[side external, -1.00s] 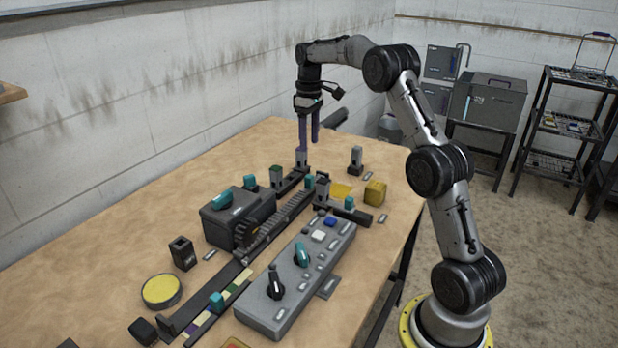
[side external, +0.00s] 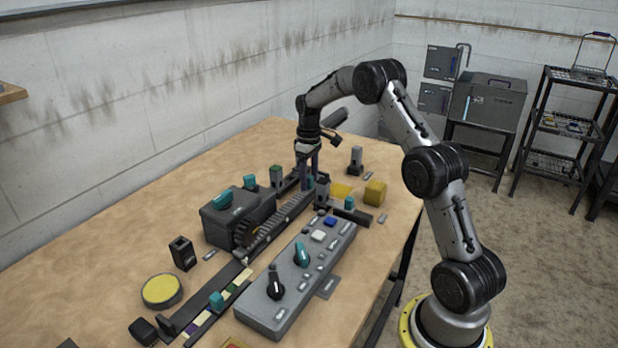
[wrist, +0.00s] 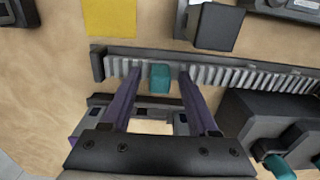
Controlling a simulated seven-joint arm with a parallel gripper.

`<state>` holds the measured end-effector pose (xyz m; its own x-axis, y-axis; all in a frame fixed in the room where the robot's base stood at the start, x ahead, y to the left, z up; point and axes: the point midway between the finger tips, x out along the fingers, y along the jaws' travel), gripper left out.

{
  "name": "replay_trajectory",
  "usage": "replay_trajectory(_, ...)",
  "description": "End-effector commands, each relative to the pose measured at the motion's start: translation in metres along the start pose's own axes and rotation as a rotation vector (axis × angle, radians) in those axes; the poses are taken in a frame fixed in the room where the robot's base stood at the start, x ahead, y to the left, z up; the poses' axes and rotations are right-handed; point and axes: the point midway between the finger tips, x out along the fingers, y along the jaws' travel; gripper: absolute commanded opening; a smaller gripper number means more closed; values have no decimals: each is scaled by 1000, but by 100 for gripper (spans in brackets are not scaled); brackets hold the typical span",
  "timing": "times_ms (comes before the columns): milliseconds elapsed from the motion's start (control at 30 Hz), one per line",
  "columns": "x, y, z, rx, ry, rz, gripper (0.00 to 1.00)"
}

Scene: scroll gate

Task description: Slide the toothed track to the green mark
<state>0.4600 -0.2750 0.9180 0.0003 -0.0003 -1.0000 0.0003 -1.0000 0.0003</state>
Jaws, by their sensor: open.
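The toothed track (side external: 288,213) is a dark grey rack lying along the bench between the dark box and the grey control panel. In the wrist view the track (wrist: 240,77) runs across the picture, with a small teal block (wrist: 159,78) on it. My gripper (wrist: 160,74) is open, with one purple finger on each side of the teal block; whether either touches it I cannot tell. In the side view my gripper (side external: 308,184) is low over the track's far end. A strip of coloured patches (side external: 236,287) lies near the track's near end; the green patch is small.
A dark box with a teal handle (side external: 237,215) stands left of the track. The grey control panel (side external: 300,275) with knobs lies to its right. A yellow block (side external: 375,192) and several upright posts stand near the far end. Bare bench shows at the left.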

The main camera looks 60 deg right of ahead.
Motion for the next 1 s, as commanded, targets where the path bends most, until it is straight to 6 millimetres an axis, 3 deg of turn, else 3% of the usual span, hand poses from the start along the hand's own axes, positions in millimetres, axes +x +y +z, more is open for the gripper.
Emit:
replay_trajectory(133, 0, 0, 0, 0, 0, 0, 56)
replay_trajectory(400, 0, 0, 0, 0, 0, 0, 8)
replay_trajectory(467, 0, 0, 0, 0, 0, 0, 0)
replay_trajectory(1000, -1, 0, 0, 0, 0, 0, 0)
